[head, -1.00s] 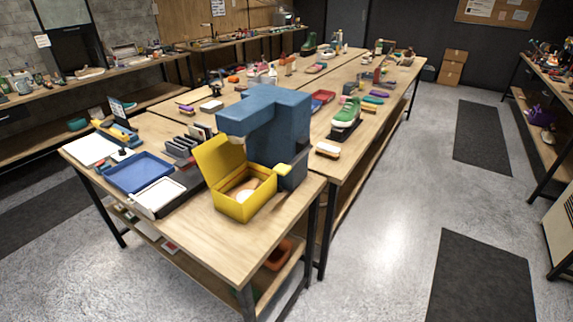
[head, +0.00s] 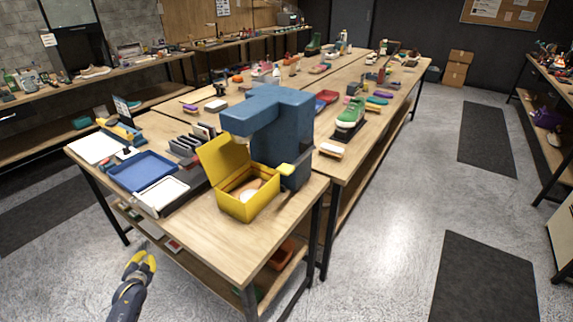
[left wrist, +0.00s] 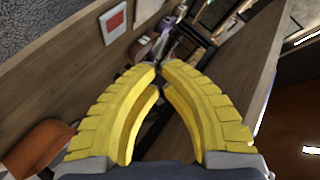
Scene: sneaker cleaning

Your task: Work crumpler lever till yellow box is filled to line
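The blue crumpler (head: 292,125) stands at the near end of the wooden table, its head reaching out to the left. A yellow lever handle (head: 285,169) sticks out low on its front. The yellow box (head: 250,209) stands below the head with its lid (head: 221,158) open. A pale, rounded thing (head: 249,192) lies inside the box; I cannot make out a fill line. My left gripper (head: 145,255), with yellow fingers, is in front of the table, below its top and apart from box and lever. Its fingertips meet, empty, in the left wrist view (left wrist: 160,66). My right gripper is not in view.
A blue tray (head: 143,172), a white tray (head: 162,193) and dark upright holders (head: 187,146) stand left of the box. The table's front edge and lower shelf (head: 215,256) are close to my left gripper. A green sneaker (head: 350,114) stands farther back.

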